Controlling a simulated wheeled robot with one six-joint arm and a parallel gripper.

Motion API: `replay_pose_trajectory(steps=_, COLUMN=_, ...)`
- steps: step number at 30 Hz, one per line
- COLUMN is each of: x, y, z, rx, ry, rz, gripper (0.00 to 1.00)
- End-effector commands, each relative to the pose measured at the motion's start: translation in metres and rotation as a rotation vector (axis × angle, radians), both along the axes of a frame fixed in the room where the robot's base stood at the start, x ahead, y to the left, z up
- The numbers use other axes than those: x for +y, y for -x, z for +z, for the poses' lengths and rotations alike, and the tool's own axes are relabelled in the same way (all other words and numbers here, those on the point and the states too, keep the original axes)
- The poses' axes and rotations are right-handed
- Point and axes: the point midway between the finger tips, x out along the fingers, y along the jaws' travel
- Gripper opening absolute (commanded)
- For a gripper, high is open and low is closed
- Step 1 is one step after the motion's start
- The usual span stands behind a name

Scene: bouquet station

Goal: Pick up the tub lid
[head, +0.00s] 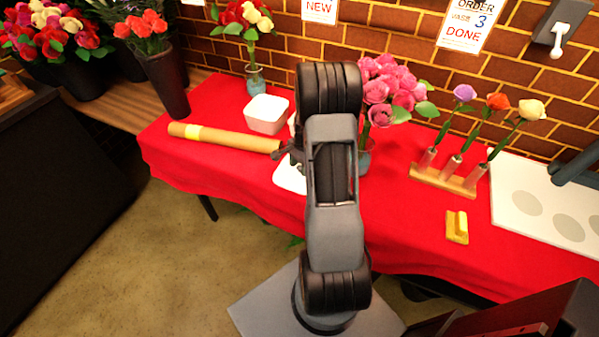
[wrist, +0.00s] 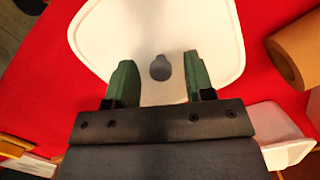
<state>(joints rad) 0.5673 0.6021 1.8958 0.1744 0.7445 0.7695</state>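The tub lid (wrist: 110,35) is a white rounded square with a small grey knob (wrist: 160,67) at its middle. It lies on the red cloth, and in the head view the lid (head: 289,179) is partly hidden by my arm. My gripper (wrist: 159,62) is open over the lid, with one green-padded finger on each side of the knob and a gap on both sides. In the head view my gripper (head: 285,152) is mostly hidden behind the arm. The white tub (head: 267,115) stands behind the lid; its edge also shows in the wrist view (wrist: 280,128).
A brown paper roll (head: 235,140) lies left of the lid. A glass vase (head: 365,158) with pink roses stands just right of my arm. Red cloth (head: 215,170) is clear at the front left.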

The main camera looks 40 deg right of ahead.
Motion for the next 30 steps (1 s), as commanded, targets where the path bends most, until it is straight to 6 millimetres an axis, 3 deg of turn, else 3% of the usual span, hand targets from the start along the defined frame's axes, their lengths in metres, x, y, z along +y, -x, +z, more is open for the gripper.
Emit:
replay_pose_trajectory(steps=15, x=0.000, y=0.000, z=0.000, rx=0.000, ry=0.000, rz=0.000, gripper=0.00)
replay_pose_trajectory(steps=23, x=0.000, y=0.000, z=0.003, rx=-0.001, ry=0.001, rz=0.000, gripper=0.00)
replay_pose_trajectory(steps=30, x=-0.001, y=-0.001, z=0.039, rx=-0.004, ry=0.004, rz=0.000, gripper=0.00)
